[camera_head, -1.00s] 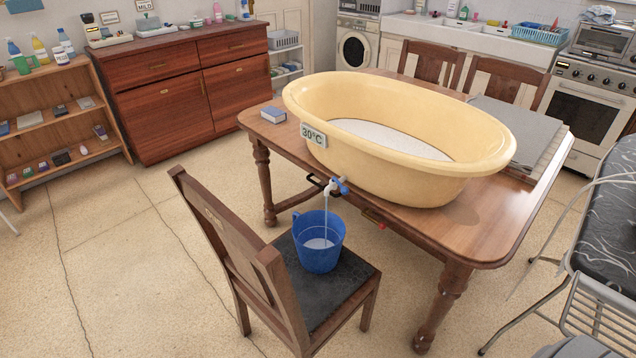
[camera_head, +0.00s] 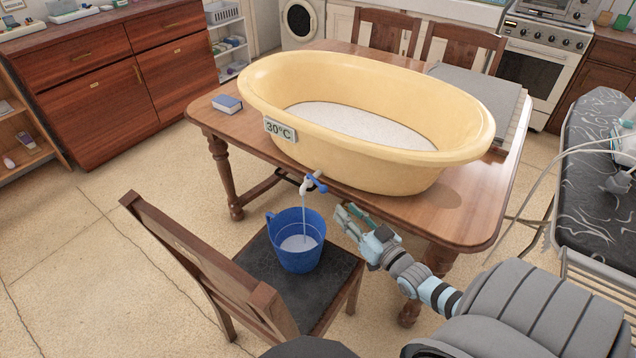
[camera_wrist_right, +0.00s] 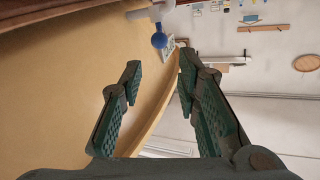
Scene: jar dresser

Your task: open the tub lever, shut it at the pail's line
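A yellow tub (camera_head: 360,85) with a 30°C tag (camera_head: 279,130) holds pale water. A tap (camera_head: 305,187) with a blue lever (camera_head: 317,180) sticks out below its near side. A thin stream falls from it into the blue pail (camera_head: 297,257), where water shows low inside; I cannot make out the pail's line. My right gripper (camera_head: 350,214) is right of the tap and pail, apart from both. In the right wrist view the gripper (camera_wrist_right: 160,78) has its fingers spread and empty, with the lever's blue end (camera_wrist_right: 159,40) beyond them. My left gripper is out of view.
The pail stands on the dark seat of a wooden chair (camera_head: 253,287), whose back is at left. The wooden table (camera_head: 470,222) bears the tub, a small blue book (camera_head: 227,103) and grey boards (camera_head: 490,95). An ironing board (camera_head: 590,190) is at right.

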